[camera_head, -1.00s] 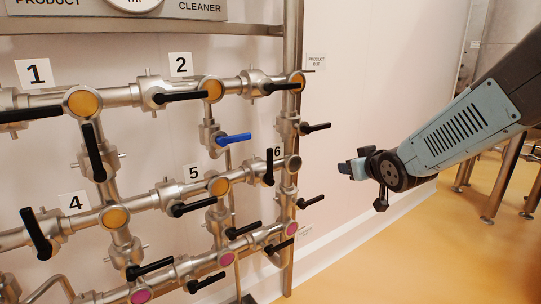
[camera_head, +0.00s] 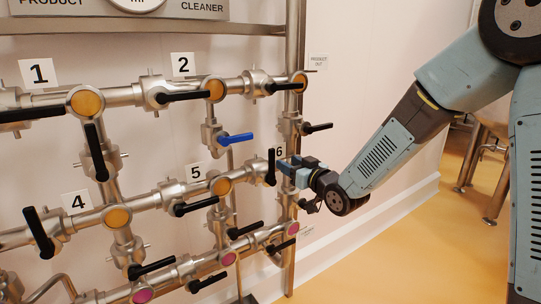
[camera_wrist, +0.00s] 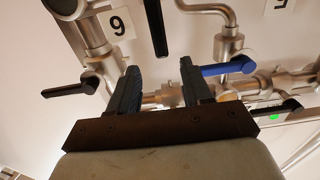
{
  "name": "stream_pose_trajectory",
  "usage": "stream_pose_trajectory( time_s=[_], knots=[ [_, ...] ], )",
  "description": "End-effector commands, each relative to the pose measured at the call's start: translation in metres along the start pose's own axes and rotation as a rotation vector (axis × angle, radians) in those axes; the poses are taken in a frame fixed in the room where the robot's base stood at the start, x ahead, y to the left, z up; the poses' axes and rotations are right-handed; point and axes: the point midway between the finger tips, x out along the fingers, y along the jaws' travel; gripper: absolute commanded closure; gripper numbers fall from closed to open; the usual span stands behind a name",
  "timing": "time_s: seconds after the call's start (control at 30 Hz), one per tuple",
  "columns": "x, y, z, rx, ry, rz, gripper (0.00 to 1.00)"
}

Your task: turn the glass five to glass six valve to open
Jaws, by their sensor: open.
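The valve between glass five and glass six has a black lever (camera_head: 270,167), which stands upright across the pipe near label 6. Glass five (camera_head: 221,186) is an amber sight glass to its left. Glass six is hidden behind my gripper in the head view. My gripper (camera_head: 283,168) is just right of the lever. In the wrist view my gripper (camera_wrist: 160,72) is open and empty. The same black lever (camera_wrist: 155,25) shows there, its end pointing between the two fingertips; I cannot tell whether they touch it.
A blue lever (camera_head: 235,138) sits above, on the pipe over glass five; it also shows near the right finger in the wrist view (camera_wrist: 228,68). Black levers (camera_head: 317,127) and (camera_head: 245,230) stick out above and below. The floor on the right (camera_head: 400,240) is clear.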

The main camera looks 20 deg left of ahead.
Motion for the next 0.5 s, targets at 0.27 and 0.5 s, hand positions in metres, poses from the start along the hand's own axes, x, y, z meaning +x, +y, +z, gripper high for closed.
stream_pose_trajectory(
  time_s=[0.27,0.5],
  knots=[
    [0.050,-0.001,0.001,0.002,-0.001,-0.001,0.51],
    [0.084,-0.001,0.000,0.000,0.000,-0.001,0.51]
  ],
)
